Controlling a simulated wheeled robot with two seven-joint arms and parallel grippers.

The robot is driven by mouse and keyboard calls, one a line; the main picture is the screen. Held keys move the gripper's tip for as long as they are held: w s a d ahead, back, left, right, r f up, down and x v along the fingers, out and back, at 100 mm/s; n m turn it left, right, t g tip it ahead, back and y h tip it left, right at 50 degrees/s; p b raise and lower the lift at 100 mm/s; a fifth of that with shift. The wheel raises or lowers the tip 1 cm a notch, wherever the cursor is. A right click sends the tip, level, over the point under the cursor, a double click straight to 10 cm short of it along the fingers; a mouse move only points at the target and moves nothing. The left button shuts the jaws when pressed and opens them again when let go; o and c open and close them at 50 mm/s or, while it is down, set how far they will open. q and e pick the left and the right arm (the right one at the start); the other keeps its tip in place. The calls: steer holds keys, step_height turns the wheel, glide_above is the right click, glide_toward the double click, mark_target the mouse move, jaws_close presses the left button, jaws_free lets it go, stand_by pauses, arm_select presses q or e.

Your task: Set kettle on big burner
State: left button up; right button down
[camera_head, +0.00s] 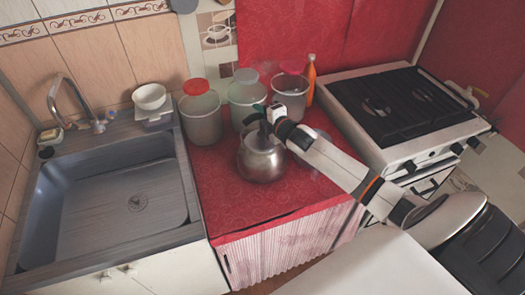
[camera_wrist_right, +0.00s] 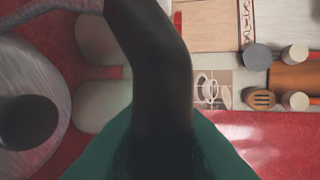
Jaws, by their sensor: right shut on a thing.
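A shiny metal kettle (camera_head: 261,162) is on or just above the red counter, in front of several canisters. I cannot tell if its base touches the cloth. My right gripper (camera_head: 266,116) is at the top of the kettle, shut on its dark handle (camera_wrist_right: 158,75). In the right wrist view the handle runs between the green fingers, and the kettle's lid with a dark knob (camera_wrist_right: 28,122) shows at the left. The stove (camera_head: 345,100) stands to the right, with a dark cooktop and burners (camera_head: 377,106); which is the big one is unclear. My left gripper is out of view.
Canisters (camera_head: 202,118) with lids and an orange bottle (camera_head: 311,82) stand behind the kettle. A sink (camera_head: 105,200) with a tap is at the left, and a white bowl (camera_head: 149,97) is behind it. The red counter (camera_head: 235,215) is clear in front. The cooktop looks empty.

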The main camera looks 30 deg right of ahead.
steer(key=shift+r, duration=0.1)
steer(key=shift+w+r, duration=0.1)
steer(key=shift+r, duration=0.05)
